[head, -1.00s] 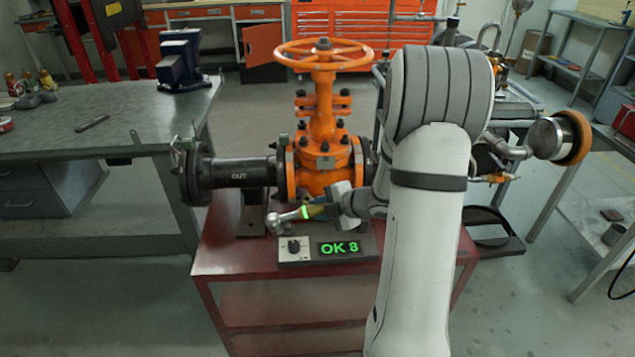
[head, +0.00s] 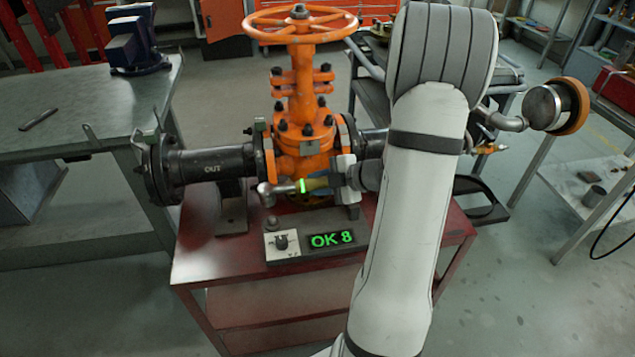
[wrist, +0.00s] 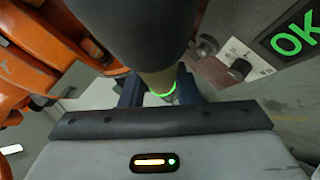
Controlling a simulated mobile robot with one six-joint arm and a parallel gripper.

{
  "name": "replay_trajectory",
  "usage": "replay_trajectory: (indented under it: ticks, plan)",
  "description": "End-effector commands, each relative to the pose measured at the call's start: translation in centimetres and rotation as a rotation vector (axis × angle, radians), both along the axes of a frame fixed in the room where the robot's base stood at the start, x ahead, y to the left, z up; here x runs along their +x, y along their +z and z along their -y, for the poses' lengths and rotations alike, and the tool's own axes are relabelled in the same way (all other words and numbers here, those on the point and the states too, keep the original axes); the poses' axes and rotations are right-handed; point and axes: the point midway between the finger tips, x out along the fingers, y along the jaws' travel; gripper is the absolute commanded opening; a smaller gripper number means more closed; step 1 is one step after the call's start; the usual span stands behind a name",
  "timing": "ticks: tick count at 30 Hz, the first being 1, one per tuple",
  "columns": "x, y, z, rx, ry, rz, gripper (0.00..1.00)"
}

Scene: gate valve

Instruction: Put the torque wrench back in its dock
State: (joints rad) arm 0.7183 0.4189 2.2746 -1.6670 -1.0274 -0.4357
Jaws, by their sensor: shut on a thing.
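The torque wrench (head: 285,188) has a metal head at its left end, a green glowing ring and a tan section. My gripper (head: 338,180) is shut on it and holds it roughly level, just in front of the orange valve and above the red stand. In the wrist view my gripper (wrist: 160,92) has its dark fingers on either side of the wrench (wrist: 160,80), near the green ring. A thick dark cylinder fills the top of that view. The controller box (head: 320,242) shows "OK 8" in green. I cannot make out the dock for certain.
The orange gate valve (head: 302,125) with its handwheel (head: 300,22) stands close behind the wrench. A black pipe marked OUT (head: 212,162) runs left. The red stand (head: 215,262) has bare top at front left. A grey workbench (head: 75,110) is at left.

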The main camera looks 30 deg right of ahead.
Motion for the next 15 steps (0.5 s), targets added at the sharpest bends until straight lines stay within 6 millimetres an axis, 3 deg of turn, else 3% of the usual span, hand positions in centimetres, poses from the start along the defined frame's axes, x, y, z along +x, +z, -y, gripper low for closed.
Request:
replay_trajectory:
  ticks: [6,15]
  plan:
    - [-0.3,0.6,0.2,0.002,0.001,-0.001,0.0]
    - [-0.3,-1.9,0.1,0.002,0.001,-0.002,0.0]
